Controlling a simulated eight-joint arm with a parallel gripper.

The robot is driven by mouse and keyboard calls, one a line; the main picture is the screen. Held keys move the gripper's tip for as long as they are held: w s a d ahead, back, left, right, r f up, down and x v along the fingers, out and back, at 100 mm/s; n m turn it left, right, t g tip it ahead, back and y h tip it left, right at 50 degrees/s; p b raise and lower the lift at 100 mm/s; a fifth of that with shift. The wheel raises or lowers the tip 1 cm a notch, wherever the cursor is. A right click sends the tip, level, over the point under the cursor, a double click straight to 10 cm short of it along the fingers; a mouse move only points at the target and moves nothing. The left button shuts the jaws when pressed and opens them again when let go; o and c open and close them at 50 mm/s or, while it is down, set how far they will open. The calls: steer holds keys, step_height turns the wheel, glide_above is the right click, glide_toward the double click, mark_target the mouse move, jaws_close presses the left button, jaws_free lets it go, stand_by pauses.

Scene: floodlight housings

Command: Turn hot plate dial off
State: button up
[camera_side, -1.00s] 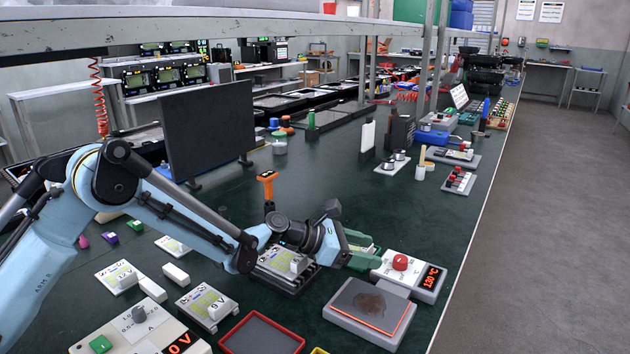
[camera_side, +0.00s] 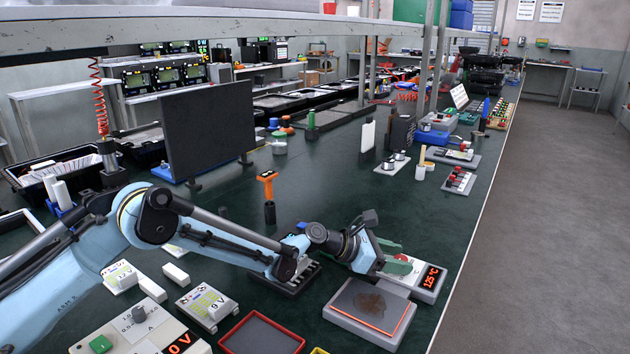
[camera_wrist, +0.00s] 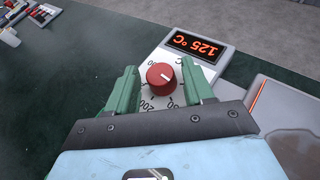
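The hot plate's control box (camera_side: 428,293) has a lit red display reading 125 °C, which also shows in the wrist view (camera_wrist: 196,45). Its red dial (camera_wrist: 161,76) has a white pointer line and printed numbers around it, including 100 and 200. My gripper (camera_wrist: 162,82) is open, with one green finger on each side of the dial and a visible gap to both. In the side view my gripper (camera_side: 393,262) partly hides the dial (camera_side: 402,257). The hot plate (camera_side: 371,308), with a dark brown patch on its top, sits in front of the box.
A red-rimmed tray (camera_side: 262,335) and a 9V unit (camera_side: 207,304) lie left of the hot plate. An orange-topped tool (camera_side: 268,190) stands behind my arm. The bench's right edge runs close to the control box, with open floor beyond.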

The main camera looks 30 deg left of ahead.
steer(key=c, duration=0.8)
steer(key=shift+s+d+n+t+y, duration=0.1)
steer(key=shift+d+n+t+y, duration=0.05)
steer(key=shift+n+t+y, duration=0.95)
steer(key=shift+n+y, duration=0.2)
steer(key=shift+n, duration=0.1)
steer(key=o, duration=1)
steer(key=v, duration=1.2)
steer(key=shift+s, duration=0.1)
